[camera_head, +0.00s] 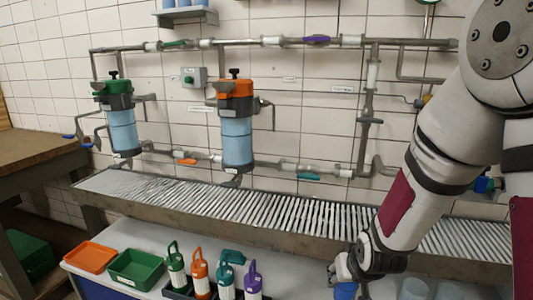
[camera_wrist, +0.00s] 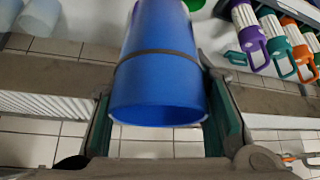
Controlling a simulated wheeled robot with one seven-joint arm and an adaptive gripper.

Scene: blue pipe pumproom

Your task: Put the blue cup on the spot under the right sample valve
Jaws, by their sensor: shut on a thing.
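The blue cup (camera_wrist: 158,70) is held between the two fingers of my gripper (camera_wrist: 165,105), which is shut on it. A dark band runs around the cup, and its open rim faces the wrist camera. In the head view, my gripper (camera_head: 347,272) is low at the front, with part of the blue cup (camera_head: 345,291) showing at the bottom edge. A blue fitting (camera_head: 484,185) shows at the right, partly behind my arm; I cannot tell whether it is the right sample valve. The spot under that valve cannot be made out.
A slatted drain shelf (camera_head: 250,207) runs along the tiled wall below two blue filters (camera_head: 122,132) (camera_head: 237,143). In front, a bench holds an orange tray (camera_head: 90,257), a green tray (camera_head: 136,268), several coloured-handled bottles (camera_head: 200,276) and pale cups (camera_head: 414,289) beside my gripper.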

